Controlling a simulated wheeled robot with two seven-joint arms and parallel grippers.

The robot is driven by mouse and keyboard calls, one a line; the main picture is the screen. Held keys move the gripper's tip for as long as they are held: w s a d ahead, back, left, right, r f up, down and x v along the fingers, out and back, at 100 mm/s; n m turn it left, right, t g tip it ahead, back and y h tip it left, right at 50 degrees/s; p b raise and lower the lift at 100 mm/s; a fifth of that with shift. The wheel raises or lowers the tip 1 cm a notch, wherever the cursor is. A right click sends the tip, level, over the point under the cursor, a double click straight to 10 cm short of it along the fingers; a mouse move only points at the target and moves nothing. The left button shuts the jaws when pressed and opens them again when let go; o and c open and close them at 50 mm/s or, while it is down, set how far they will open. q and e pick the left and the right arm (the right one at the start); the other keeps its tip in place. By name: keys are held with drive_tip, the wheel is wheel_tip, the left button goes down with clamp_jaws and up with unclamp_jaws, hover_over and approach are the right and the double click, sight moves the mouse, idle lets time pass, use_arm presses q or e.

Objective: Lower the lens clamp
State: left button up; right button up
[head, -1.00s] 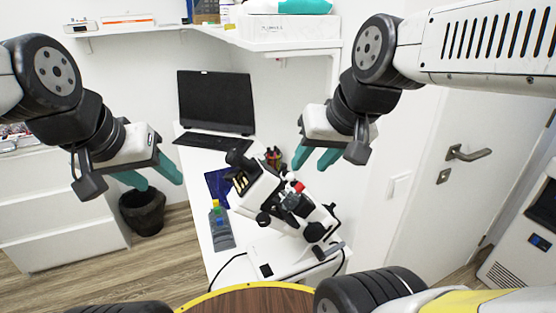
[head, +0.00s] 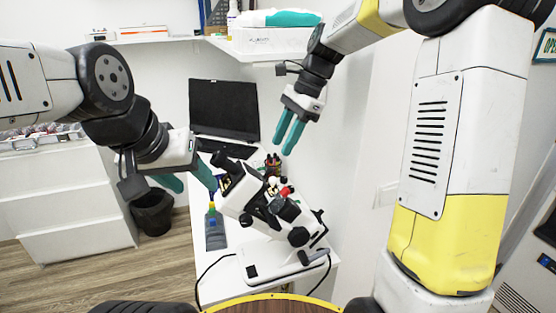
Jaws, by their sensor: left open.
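A white and black microscope-like instrument (head: 262,203) stands tilted on the white desk, with a red part (head: 285,190) and dark knobs on it. I cannot tell which of its parts is the lens clamp. My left gripper (head: 190,181) is open and empty, its teal fingers to the left of the instrument's eyepiece end; I cannot tell whether they touch it. My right gripper (head: 287,148) is above and behind the instrument, teal fingers pointing down, apart and with nothing between them.
A monitor (head: 224,108) and keyboard (head: 222,147) are at the back of the desk. A black bin (head: 153,212) stands on the floor. A shelf box (head: 270,42) is above.

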sight(271, 168)
drive_tip(key=x, duration=0.6)
drive_tip(key=shift+a+f, duration=0.2)
drive_tip(key=shift+f, duration=0.15)
clamp_jaws()
idle(1.1)
